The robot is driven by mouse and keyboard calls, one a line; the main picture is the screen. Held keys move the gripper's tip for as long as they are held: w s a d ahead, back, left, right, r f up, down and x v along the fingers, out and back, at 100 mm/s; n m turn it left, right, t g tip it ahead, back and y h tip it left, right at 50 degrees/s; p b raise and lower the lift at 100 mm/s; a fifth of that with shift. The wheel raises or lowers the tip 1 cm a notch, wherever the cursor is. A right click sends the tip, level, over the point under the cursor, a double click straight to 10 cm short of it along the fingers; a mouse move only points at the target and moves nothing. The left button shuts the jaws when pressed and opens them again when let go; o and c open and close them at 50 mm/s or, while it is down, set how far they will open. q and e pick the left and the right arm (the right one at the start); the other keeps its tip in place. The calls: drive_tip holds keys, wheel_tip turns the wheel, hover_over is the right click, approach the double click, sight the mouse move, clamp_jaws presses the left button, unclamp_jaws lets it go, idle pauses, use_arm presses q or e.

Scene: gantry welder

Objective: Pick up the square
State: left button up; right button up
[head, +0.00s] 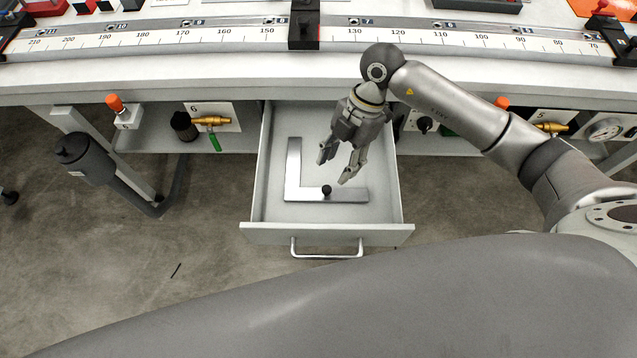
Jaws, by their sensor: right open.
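The square (293,172) is a flat grey L-shaped metal piece. A small black knob (327,190) stands on the front leg. My right gripper (336,172) is open and empty, pointing down over the drawer. Its fingertips are above and close to the front leg, near the knob; I cannot tell the exact height. My left gripper is not in view.
The drawer walls stand around the square, and a bar handle (327,255) is on its front. The bench with a ruler scale (200,41) runs above and behind the drawer. A brass valve (211,121) hangs left of it, another (551,127) right.

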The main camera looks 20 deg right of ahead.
sight(327, 188)
drive_tip(key=p+x, duration=0.1)
drive_tip(key=x, duration=0.7)
drive_tip(key=shift+w, duration=0.15)
drive_tip(key=shift+d, duration=0.1)
clamp_jaws()
